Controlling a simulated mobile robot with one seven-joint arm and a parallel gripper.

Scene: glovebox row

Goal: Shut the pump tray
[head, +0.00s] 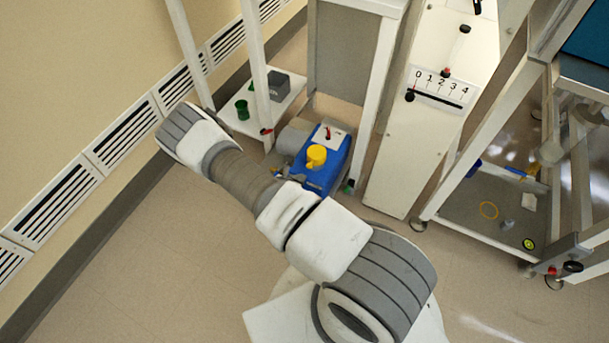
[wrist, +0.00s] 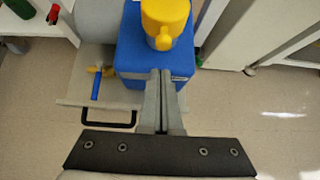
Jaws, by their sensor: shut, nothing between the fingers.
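The pump tray (wrist: 75,93) is a pale grey drawer-like plate in the wrist view, with a black bar handle (wrist: 107,123) on its front. A blue pump (wrist: 135,55) with a yellow cap (wrist: 166,18) stands over it; the pump also shows in the head view (head: 326,178). My gripper (wrist: 161,72) is shut and empty. In the wrist view its fingers lie in front of the pump's blue face, to the right of the handle. I cannot tell whether they touch anything. In the head view my arm hides the gripper and most of the tray.
White frame posts (head: 375,95) stand beside the pump. A low shelf (head: 283,112) with a green cup (head: 242,110) is to its left. A white panel with a 0–4 scale (head: 438,88) and a wheeled cart (head: 475,215) are on the right. Floor in front is clear.

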